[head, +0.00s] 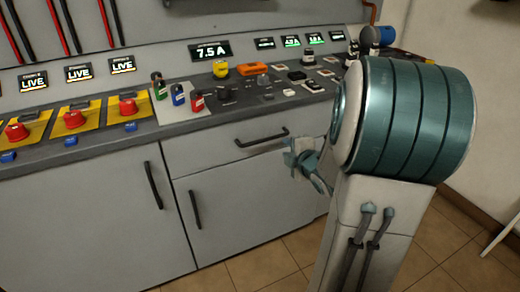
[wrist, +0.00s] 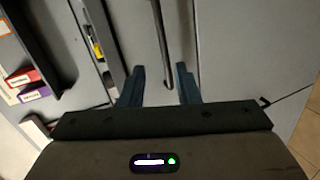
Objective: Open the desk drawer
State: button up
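My gripper (head: 300,160) is at the right end of the handle, partly hidden by my arm in the head view. In the wrist view my gripper (wrist: 160,84) is open, with one finger on each side of the handle's end. I see no finger touching the bar, and the depth between them is unclear.
Cabinet doors with upright handles (head: 154,185) (head: 196,209) are left of and below the drawer. The worktop above carries red buttons (head: 73,119), padlocks (head: 178,95) and switches. Tiled floor (head: 265,268) is open in front.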

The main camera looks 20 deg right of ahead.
aim_at(269, 139)
jog(key=shift+n+t+y, duration=0.6)
jog(key=shift+n+y, duration=0.1)
jog(key=shift+n, duration=0.2)
jog(key=b+x, duration=0.1)
jog(key=x, duration=0.3)
jog(key=f+b+x, duration=0.1)
jog(key=x, duration=0.4)
jog(key=b+x, duration=0.1)
jog(key=x, duration=0.4)
jog(key=shift+s+d+f, duration=0.15)
jog(key=shift+d+f, duration=0.2)
jog(key=shift+f, duration=0.05)
grip_shut()
